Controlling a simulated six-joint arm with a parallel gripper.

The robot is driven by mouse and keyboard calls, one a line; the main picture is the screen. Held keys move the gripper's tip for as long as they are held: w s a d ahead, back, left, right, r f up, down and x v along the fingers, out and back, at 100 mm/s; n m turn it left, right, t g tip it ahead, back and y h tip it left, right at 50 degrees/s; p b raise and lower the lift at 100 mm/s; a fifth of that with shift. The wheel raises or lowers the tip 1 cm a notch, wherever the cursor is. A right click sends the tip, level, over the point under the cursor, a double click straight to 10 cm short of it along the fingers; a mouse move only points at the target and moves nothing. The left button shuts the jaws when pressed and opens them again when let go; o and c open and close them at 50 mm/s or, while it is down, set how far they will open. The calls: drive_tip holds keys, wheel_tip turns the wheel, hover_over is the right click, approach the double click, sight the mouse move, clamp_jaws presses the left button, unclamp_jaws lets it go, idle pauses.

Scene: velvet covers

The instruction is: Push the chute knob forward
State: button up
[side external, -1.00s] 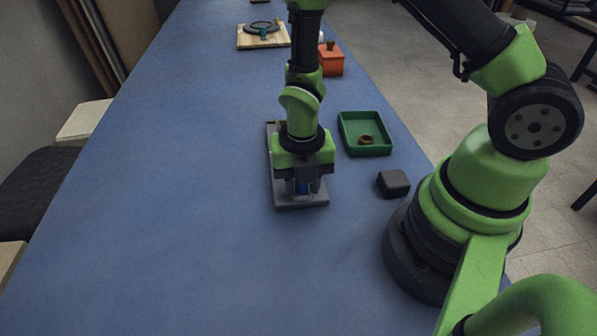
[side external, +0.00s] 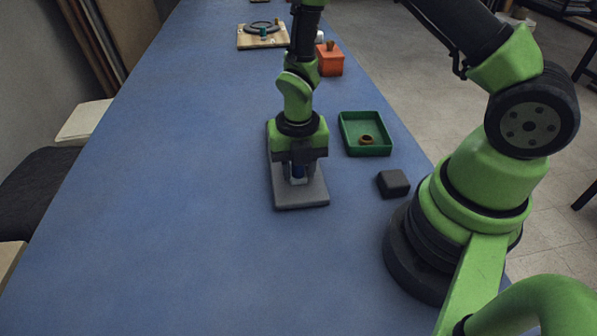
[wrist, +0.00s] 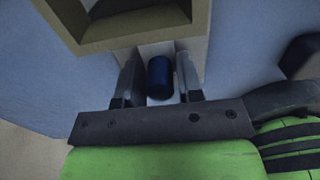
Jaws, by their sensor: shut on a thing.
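The chute is a long dark grey base (side external: 303,195) lying on the blue table. Its blue knob (side external: 298,173) stands up from it between my fingers. My gripper (side external: 298,180) points down over the chute and is shut on the knob. In the wrist view the dark blue knob (wrist: 160,76) sits between the two grey fingers (wrist: 160,88). A hollow grey-beige frame (wrist: 125,37), seemingly part of the chute, shows at the top of that view. My gripper and wrist hide much of the far part of the chute in the side view.
A green tray (side external: 347,130) holding a small brown ring (side external: 366,140) is right of the chute. A dark block (side external: 393,184) lies nearer my base. An orange box (side external: 330,64) and a wooden board (side external: 250,43) stand farther back. The table's left side (side external: 150,200) is clear.

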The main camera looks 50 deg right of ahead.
drive_tip(key=shift+w+d, duration=1.2)
drive_tip(key=shift+w, duration=0.05)
drive_tip(key=o, duration=1.4)
drive_tip(key=shift+o, duration=0.2)
drive_tip(key=shift+r, duration=3.5)
